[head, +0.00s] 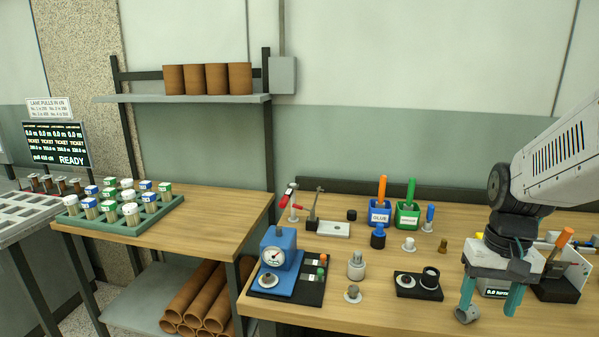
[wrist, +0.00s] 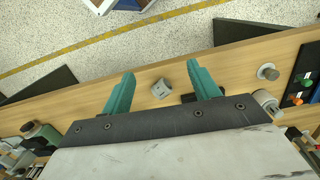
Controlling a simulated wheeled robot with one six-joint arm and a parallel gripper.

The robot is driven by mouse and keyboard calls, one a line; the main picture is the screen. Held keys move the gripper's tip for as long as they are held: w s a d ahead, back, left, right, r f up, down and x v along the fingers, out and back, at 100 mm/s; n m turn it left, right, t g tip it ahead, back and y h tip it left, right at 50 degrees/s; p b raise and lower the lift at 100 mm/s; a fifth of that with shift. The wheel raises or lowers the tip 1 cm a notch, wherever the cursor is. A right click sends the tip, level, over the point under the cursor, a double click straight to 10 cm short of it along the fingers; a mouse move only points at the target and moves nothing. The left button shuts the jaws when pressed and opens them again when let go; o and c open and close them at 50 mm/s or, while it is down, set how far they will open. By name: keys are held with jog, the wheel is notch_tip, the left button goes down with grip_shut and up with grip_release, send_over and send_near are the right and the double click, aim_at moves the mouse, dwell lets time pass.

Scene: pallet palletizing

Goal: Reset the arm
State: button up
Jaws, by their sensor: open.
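My gripper (head: 491,300) hangs over the front right of the wooden workbench (head: 335,310), its two teal fingers pointing down and spread apart. In the wrist view my gripper (wrist: 160,72) is open with nothing held between the fingers. A small grey metal part (head: 467,314) lies by the bench's front edge, just below the left finger. It also shows in the wrist view (wrist: 162,89), in the gap between the fingers and apart from both. I cannot tell its exact height relative to the fingertips.
A black block with two round fittings (head: 419,286) stands left of my gripper. The floor (wrist: 60,30) lies beyond the edge.

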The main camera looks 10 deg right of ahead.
jog(key=s+a+r+n+t, duration=0.1)
jog(key=s+a+r+n, duration=0.1)
jog(key=a, duration=0.6)
jog(key=s+a+r+n+t, duration=0.1)
jog(key=s+a+r+n, duration=0.2)
jog(key=a+r, duration=0.2)
jog(key=a, duration=0.3)
jog(key=shift+s+r+h, duration=0.25)
jog(key=shift+s+h, duration=0.05)
jog(key=shift+s, duration=0.05)
